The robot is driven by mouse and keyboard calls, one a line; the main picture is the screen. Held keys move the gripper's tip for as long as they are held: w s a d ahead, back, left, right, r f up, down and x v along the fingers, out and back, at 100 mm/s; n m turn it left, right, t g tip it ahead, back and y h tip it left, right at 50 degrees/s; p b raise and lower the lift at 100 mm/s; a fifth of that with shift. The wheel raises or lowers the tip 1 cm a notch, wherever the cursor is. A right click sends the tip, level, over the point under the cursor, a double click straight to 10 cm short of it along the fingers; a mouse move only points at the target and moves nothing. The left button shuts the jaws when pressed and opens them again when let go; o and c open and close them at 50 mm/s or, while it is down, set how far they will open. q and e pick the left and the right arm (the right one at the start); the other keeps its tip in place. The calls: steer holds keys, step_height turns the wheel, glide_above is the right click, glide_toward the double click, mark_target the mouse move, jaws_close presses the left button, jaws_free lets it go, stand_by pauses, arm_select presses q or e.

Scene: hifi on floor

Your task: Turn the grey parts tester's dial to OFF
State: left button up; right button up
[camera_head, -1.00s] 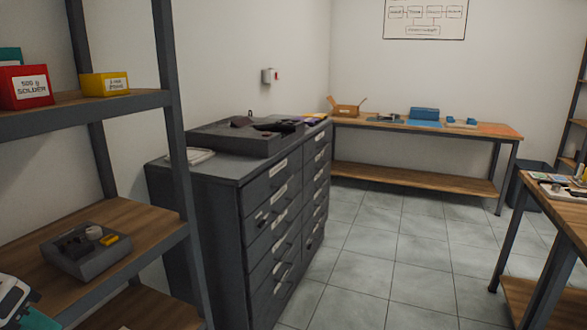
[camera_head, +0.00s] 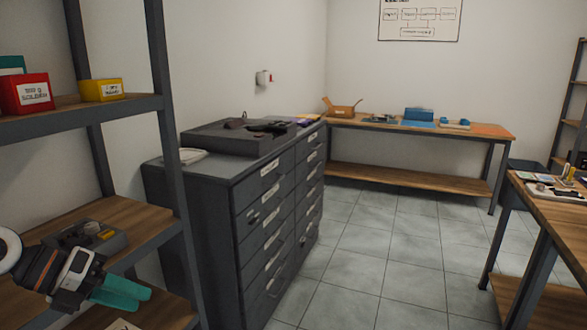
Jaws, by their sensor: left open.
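The grey parts tester (camera_head: 116,244) sits on the wooden middle shelf at the left. On its top I see a pale grey round knob (camera_head: 92,228), dark parts and a small yellow piece (camera_head: 106,235). The knob's setting and any OFF mark are too small to read. My left gripper (camera_head: 128,293), with teal fingers, is open and empty at the lower left. It appears in front of and below the tester in the picture, apart from it, and its arm hides the tester's near left part. My right gripper is not in view.
The shelf rack's grey post (camera_head: 168,140) stands right of the tester, and an upper shelf with a red box (camera_head: 25,94) and yellow box (camera_head: 102,90) hangs above. A dark drawer cabinet (camera_head: 200,190) stands beyond. The tiled floor (camera_head: 385,250) is clear.

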arm_select(q)
steer(key=w+a+f+n+t+h+p, duration=0.2)
steer(key=w+f+n+t+h, duration=0.1)
steer(key=w+f+n+t, duration=0.8)
steer(key=s+a+f+n+g+y+p, duration=0.1)
steer(key=s+a+f+n+y, duration=0.2)
steer(key=f+n, duration=0.75)
steer(key=s+a+f+n+y, duration=0.15)
steer(key=f+n+y, duration=0.35)
steer(key=f, duration=1.2)
steer(key=s+d+f+n+g+y+p, duration=0.1)
steer(key=s+f+n+g+y, duration=0.35)
steer(key=s+f, duration=1.35)
steer(key=s+d+f+n+g, duration=0.1)
steer(key=s+d+f+g, duration=0.1)
steer(key=s, duration=0.7)
steer(key=s+d+f+n+g, duration=0.1)
steer(key=s+d+f+g, duration=0.2)
steer(key=s, duration=0.6)
steer(key=s+d+f+n+g+p, duration=0.1)
steer(key=s+d+f+g, duration=0.2)
steer(key=s, duration=0.7)
steer(key=shift+d+f, duration=0.4)
steer(key=shift+f, duration=0.55)
